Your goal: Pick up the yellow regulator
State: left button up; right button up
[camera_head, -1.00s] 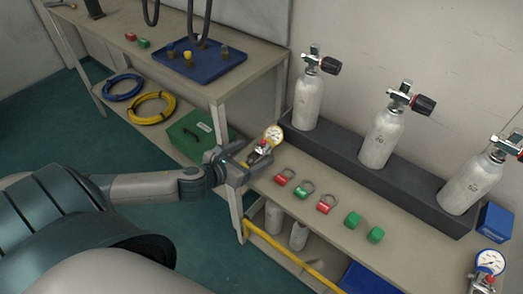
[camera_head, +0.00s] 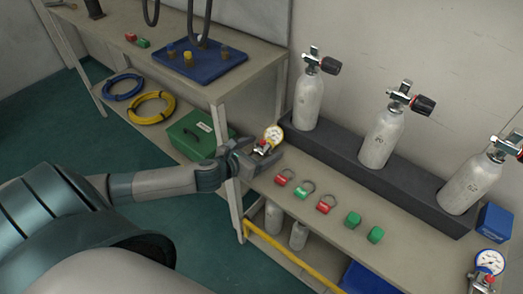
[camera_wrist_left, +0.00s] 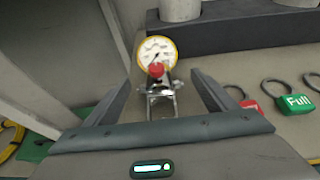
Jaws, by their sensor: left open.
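The yellow regulator (camera_head: 271,138) has a round white gauge with a yellow rim, a red knob and a metal clamp body. It stands at the left end of the right bench in the head view. My left gripper (camera_head: 257,159) is open and empty, with its fingers around or close beside the regulator's lower part. In the left wrist view the regulator (camera_wrist_left: 158,58) shows upright between the two open fingers of my gripper (camera_wrist_left: 156,88), with its clamp body low between them. I cannot tell whether a finger touches it. My right gripper is not in view.
White cylinders (camera_head: 380,138) stand in a dark rack (camera_head: 340,152) behind. A blue-rimmed gauge (camera_head: 490,262) is at the far right. A green case (camera_head: 190,140) sits on the left lower shelf.

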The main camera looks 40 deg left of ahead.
aim_at(262, 142)
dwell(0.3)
pick_arm(q)
jog(key=c, duration=1.6)
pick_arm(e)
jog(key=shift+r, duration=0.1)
pick_arm(q)
jog(key=shift+r, duration=0.1)
jog(key=shift+c, duration=0.2)
